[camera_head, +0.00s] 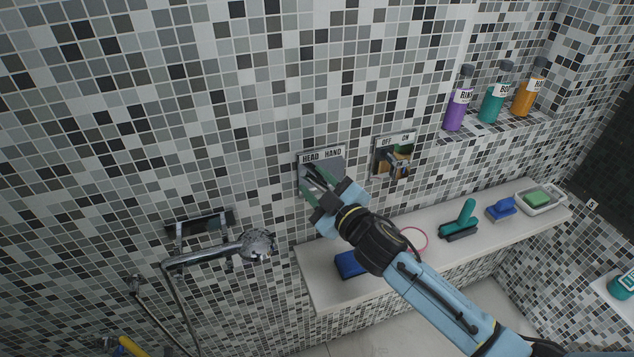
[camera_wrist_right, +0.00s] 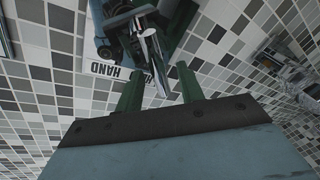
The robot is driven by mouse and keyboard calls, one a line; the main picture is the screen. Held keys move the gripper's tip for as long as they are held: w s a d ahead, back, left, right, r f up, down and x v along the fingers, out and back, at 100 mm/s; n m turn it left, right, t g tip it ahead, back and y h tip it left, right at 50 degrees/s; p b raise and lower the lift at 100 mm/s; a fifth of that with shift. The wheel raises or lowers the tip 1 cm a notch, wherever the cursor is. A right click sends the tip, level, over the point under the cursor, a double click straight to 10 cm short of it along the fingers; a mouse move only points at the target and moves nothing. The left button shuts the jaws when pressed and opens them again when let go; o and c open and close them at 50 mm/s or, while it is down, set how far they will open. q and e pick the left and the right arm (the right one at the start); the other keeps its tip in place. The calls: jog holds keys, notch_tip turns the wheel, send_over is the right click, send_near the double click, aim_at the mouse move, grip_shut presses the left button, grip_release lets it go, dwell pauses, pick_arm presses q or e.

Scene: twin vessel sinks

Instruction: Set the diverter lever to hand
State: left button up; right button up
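The diverter plate (camera_head: 322,155), marked HEAD and HAND, is on the mosaic wall near the middle of the head view. My right gripper (camera_head: 311,181) is in front of it and hides most of the lever there. In the right wrist view the chrome diverter lever (camera_wrist_right: 153,52) shows, its free end between the two green fingers of my right gripper (camera_wrist_right: 158,82). The fingers stand apart. I cannot tell whether either one touches the lever. The HAND label (camera_wrist_right: 105,70) appears upside down beside it. My left gripper is not in view.
An OFF/ON plate with a valve handle (camera_head: 398,166) is just right of the diverter. A shower head (camera_head: 257,244) on its bar is at lower left. A ledge (camera_head: 325,291) below holds brushes and a soap dish (camera_head: 540,200). Bottles stand on a shelf (camera_head: 494,127).

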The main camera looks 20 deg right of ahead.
jog(key=shift+c, duration=0.4)
grip_shut()
